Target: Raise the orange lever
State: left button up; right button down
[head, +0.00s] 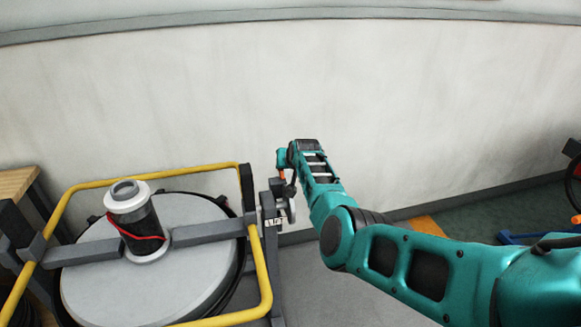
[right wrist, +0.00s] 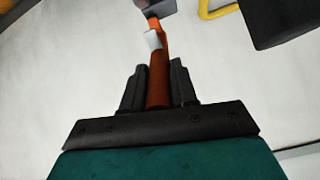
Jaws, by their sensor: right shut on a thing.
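The orange lever (right wrist: 159,75) runs up the middle of the right wrist view, with its lower end between the two black fingers of my right gripper (right wrist: 159,85). My right gripper is shut on it. In the head view only a small bit of the orange lever (head: 282,175) shows beside my teal right gripper (head: 284,165), which stands at the right side of the tank's frame. The rest of the lever is hidden by the gripper and wrist. My left gripper is not in view.
A round grey tank lid (head: 90,265) with a yellow tube frame (head: 150,175) and a dark cylinder (head: 143,228) lies left of the lever. A pale wall (head: 420,100) stands behind. A wooden surface (head: 15,182) is at the far left.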

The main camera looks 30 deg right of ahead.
jog(key=shift+r, duration=0.1)
dwell(0.3)
jog(key=c, duration=0.9)
grip_release()
jog(key=shift+w, duration=0.1)
jog(key=p+v, duration=0.2)
jog(key=shift+s+r, duration=0.2)
jog(key=shift+r, duration=0.05)
jog(key=p+v, duration=0.1)
jog(key=v, duration=0.1)
jog(key=shift+s+a+r, duration=0.1)
jog(key=shift+s+r, duration=0.15)
jog(key=shift+s, duration=0.05)
jog(key=v, duration=0.7)
jog(key=shift+s+r, duration=0.15)
